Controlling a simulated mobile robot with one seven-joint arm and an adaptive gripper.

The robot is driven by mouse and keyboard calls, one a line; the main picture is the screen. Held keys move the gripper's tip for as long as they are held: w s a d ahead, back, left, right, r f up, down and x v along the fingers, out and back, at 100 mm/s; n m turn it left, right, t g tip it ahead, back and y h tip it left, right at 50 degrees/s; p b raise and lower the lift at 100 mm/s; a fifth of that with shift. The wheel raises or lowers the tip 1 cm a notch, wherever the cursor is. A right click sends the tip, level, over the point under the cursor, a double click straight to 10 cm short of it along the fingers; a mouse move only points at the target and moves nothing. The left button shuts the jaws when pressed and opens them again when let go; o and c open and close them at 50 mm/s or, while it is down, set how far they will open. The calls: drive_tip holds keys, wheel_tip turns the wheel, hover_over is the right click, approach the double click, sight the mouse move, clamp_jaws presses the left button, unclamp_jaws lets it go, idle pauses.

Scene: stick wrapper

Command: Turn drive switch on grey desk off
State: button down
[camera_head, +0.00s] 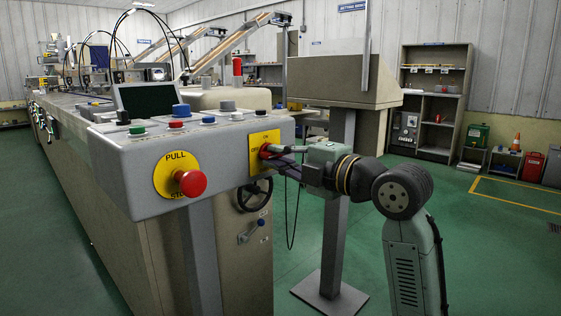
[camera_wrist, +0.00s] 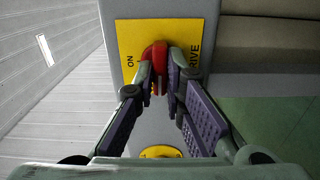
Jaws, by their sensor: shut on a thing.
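The drive switch (camera_wrist: 155,55) is a red knob on a yellow plate (camera_wrist: 192,32). The plate reads "ON" and "DRIVE" in the wrist view. In the head view the red switch (camera_head: 265,151) is on the right part of the grey desk's front panel (camera_head: 225,150), partly hidden by my gripper. My gripper (camera_wrist: 162,72) is shut on the red knob, with a finger on each side of it. It also shows in the head view (camera_head: 273,155), reaching in from the right. Part of the plate's lettering is hidden behind the fingers.
A large red stop button (camera_head: 190,183) on a yellow disc is left of the switch. Several coloured buttons (camera_head: 176,125) and a dark screen (camera_head: 145,100) are on the desk's top. A grey post (camera_head: 335,240) stands behind my arm. A black crank wheel (camera_head: 254,194) sits below the switch.

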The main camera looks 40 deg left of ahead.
idle(0.3)
drive_tip(key=c, duration=1.7)
unclamp_jaws()
drive_tip(key=shift+o, duration=0.2)
drive_tip(key=d, duration=1.2)
drive_tip(key=shift+s, duration=0.45)
